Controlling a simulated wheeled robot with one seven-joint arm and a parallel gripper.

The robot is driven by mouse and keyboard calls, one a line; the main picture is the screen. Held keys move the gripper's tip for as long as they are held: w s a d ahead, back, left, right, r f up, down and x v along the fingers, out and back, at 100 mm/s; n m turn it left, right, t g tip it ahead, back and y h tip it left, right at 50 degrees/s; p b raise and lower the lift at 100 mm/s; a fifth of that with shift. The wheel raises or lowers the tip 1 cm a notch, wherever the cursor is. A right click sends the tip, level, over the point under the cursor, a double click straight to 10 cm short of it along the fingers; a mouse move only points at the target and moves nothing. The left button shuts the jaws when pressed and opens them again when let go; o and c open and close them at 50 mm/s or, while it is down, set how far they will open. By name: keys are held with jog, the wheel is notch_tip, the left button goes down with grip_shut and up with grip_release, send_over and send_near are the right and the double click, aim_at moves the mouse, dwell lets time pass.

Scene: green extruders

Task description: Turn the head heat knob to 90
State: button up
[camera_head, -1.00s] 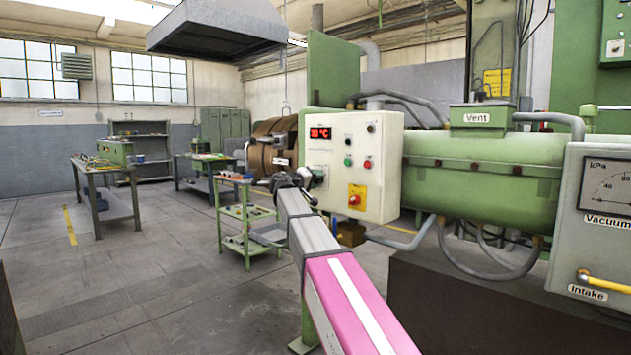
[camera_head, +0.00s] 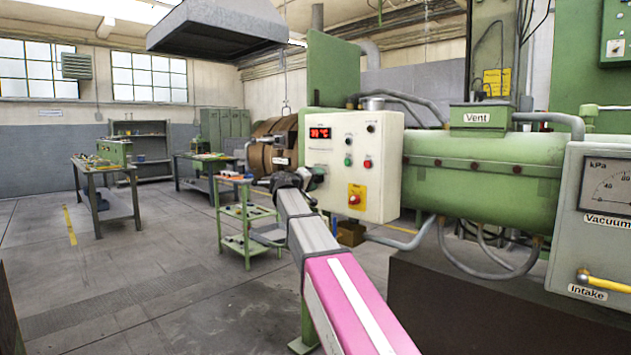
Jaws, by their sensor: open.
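The white control box (camera_head: 385,185) stands in the middle of the view. It has a red lit display (camera_head: 319,133) with a °C reading whose digits are too small to read surely. A knob (camera_head: 318,170) shows at the lower left of the panel, partly hidden by my gripper (camera_head: 302,176). My gripper is at the end of my grey and pink arm, right at this knob. It is small and dark here, and I cannot make out whether its fingers touch the knob. The knob's pointer and scale cannot be read.
A red emergency button on a yellow plate (camera_head: 355,196) sits low on the box, close to my arm. Small green (camera_head: 348,160) and red (camera_head: 367,163) buttons are above it. A green cart (camera_head: 247,215) stands left of my arm. Open floor lies to the left.

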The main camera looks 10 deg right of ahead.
jog(key=v, duration=1)
jog(key=shift+s+a, duration=0.2)
jog(key=shift+a, duration=0.05)
jog(key=s+d+f+g+y, duration=0.2)
jog(key=s+d+f, duration=0.1)
jog(key=f, duration=0.7)
jog(key=s+d+f+g+y, duration=0.1)
jog(key=s+d+f+y, duration=0.15)
jog(key=f, duration=0.85)
jog(key=s+d+f+g+y, duration=0.2)
jog(key=s+d+f, duration=0.15)
jog(key=f, duration=0.65)
jog(key=s+f+m+g+y, duration=0.1)
jog(key=s+f+g+y, duration=0.4)
jog(key=s+f, duration=1.7)
jog(key=f+y, duration=0.1)
jog(key=y, duration=0.2)
jog(key=shift+s+a+f+g, duration=0.25)
jog(key=shift+a+f+g, duration=0.05)
jog(key=shift+a+f, duration=0.05)
